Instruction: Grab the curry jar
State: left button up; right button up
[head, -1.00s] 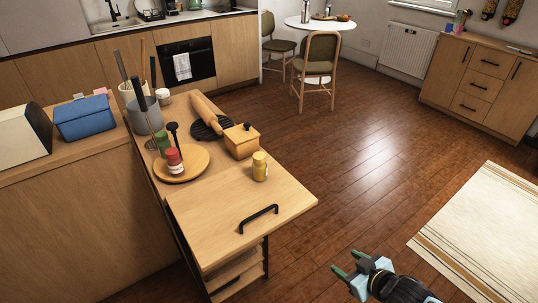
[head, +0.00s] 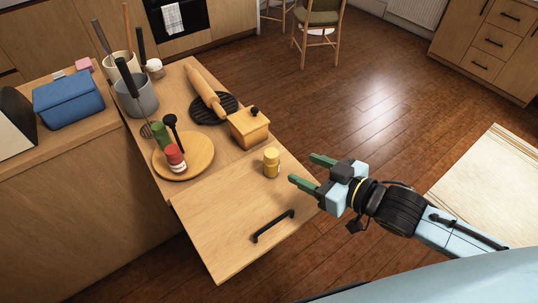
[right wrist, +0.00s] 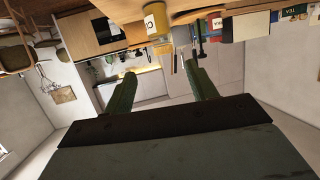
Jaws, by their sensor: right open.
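The curry jar, a small yellow jar (head: 271,163), stands upright on the wooden cart top (head: 215,205), near its right edge. It appears inverted in the right wrist view, with a pale label marked "C" (right wrist: 155,23), at the top. My right gripper (head: 305,170) is open and empty, just right of the jar with its green fingers pointing toward it and a gap between. In the right wrist view the two fingers (right wrist: 161,88) are spread apart. My left gripper is not in view.
A wooden box with a black knob (head: 248,128) stands close behind the jar. A round board (head: 197,160) holds a red jar (head: 175,158) and a green jar (head: 160,134). A black handle (head: 272,226) lies in front. Open floor is on the right.

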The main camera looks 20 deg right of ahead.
aim_at(277, 157)
jog(key=x, duration=0.4)
jog(key=shift+x, duration=1)
jog(key=shift+w+a+f, duration=0.1)
jog(key=shift+w+a, duration=0.05)
jog(key=shift+a, duration=0.05)
jog(key=x, duration=0.3)
jog(key=shift+w+a, duration=0.2)
jog(key=shift+a, duration=0.1)
jog(key=shift+w+a+f, duration=0.25)
jog(key=shift+w, duration=0.15)
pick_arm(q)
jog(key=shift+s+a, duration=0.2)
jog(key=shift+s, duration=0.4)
pick_arm(e)
jog(key=c, duration=1.1)
